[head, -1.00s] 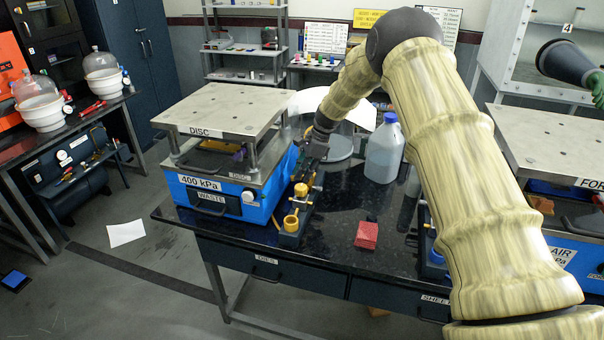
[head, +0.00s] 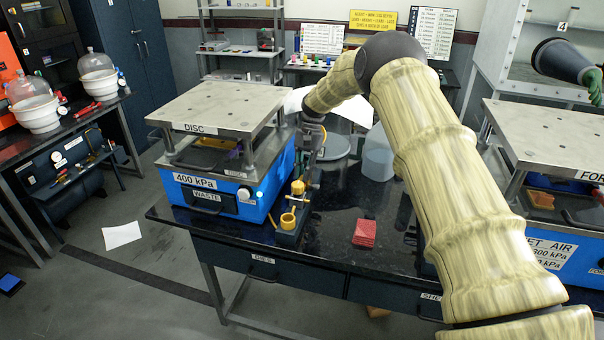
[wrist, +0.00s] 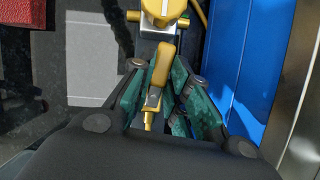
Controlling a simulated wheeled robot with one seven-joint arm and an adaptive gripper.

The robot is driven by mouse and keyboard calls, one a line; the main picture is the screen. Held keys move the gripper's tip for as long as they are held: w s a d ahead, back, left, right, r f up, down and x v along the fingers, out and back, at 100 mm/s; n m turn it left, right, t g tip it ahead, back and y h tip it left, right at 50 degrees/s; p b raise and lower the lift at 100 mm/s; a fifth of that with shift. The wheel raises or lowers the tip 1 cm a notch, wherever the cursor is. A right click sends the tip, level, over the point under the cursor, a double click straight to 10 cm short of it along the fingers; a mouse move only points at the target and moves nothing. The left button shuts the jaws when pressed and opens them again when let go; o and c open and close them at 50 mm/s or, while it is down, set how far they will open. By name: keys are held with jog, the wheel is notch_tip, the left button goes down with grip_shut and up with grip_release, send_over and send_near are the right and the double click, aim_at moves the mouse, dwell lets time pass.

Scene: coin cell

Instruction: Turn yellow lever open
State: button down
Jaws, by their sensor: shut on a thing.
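The yellow lever (wrist: 160,68) runs up between my fingers in the wrist view, below the yellow-topped valve fitting (wrist: 163,10). My gripper (wrist: 158,75) has its green-padded fingers on both sides of the lever and is shut on it. In the head view my gripper (head: 308,157) is small and dark at the right side of the blue DISC press (head: 218,195). There the lever is hard to make out among the fingers.
The press's blue wall (wrist: 238,60) is close on the right in the wrist view. A second press (head: 555,240) stands at the right.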

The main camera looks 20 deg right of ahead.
jog(key=shift+d+r+n+h, duration=0.1)
jog(key=shift+d+n+h, duration=0.15)
jog(key=shift+n, duration=0.65)
jog(key=c, duration=1.4)
grip_release()
jog(key=shift+s, duration=0.1)
jog(key=shift+o, duration=0.2)
jog(key=v, duration=1.1)
jog(key=shift+w+r, duration=0.35)
